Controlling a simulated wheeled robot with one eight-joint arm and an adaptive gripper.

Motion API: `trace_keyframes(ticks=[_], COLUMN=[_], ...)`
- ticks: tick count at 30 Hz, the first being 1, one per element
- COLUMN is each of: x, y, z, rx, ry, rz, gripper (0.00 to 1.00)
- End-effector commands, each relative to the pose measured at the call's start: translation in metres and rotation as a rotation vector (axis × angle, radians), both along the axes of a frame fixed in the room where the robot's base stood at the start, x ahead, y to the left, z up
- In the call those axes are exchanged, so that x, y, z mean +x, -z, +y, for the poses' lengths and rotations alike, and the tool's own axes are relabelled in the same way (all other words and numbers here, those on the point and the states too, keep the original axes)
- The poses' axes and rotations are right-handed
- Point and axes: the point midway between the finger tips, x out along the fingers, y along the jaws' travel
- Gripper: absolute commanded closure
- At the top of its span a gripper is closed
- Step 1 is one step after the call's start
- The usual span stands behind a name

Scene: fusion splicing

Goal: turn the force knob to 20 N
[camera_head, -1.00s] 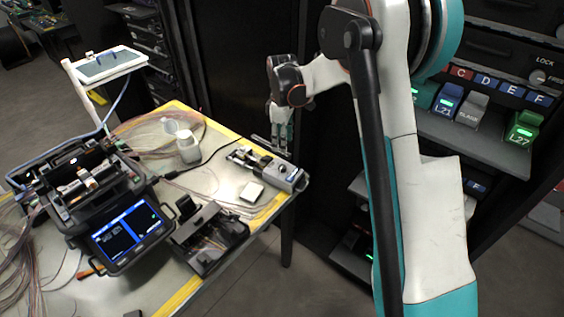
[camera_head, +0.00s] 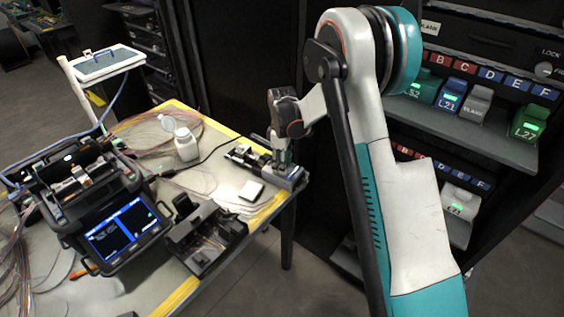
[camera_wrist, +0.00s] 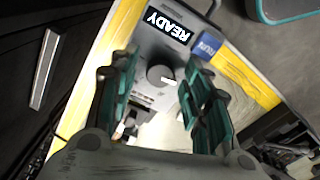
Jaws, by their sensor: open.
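The grey device (camera_head: 293,180) sits at the right corner of the table. In the wrist view its body (camera_wrist: 148,50) carries a READY display (camera_wrist: 166,25) and a blue label (camera_wrist: 208,43). The round dark grey force knob (camera_wrist: 157,75) has a white mark at its right side; any number scale is too small to read. My gripper (camera_head: 280,160) is low over the device. In the wrist view its teal fingers (camera_wrist: 160,80) are open on either side of the knob, with gaps visible. Contact cannot be told. In the head view the knob is hidden by the gripper.
A splicer with a lit screen (camera_head: 124,230) and a black tool case (camera_head: 207,237) stand left on the table. A dark rack with trays (camera_head: 465,125) is at the right.

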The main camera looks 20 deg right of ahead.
Motion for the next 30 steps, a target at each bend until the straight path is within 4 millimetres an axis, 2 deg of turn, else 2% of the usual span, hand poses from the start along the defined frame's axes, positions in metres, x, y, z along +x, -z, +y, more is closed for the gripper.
trace_keyframes(ticks=[1, 7, 20, 30], x=[0.0001, 0.0001, 0.0001, 0.0004], y=[-0.0001, -0.0002, 0.0000, 0.0002], z=[-0.0001, -0.0001, 0.0000, 0.0000], rx=[0.000, 0.000, 0.000, 0.000], ry=[0.000, 0.000, 0.059, 0.307], rz=[0.000, 0.000, 0.000, 0.000], gripper=[0.56, 1.00, 1.00, 1.00])
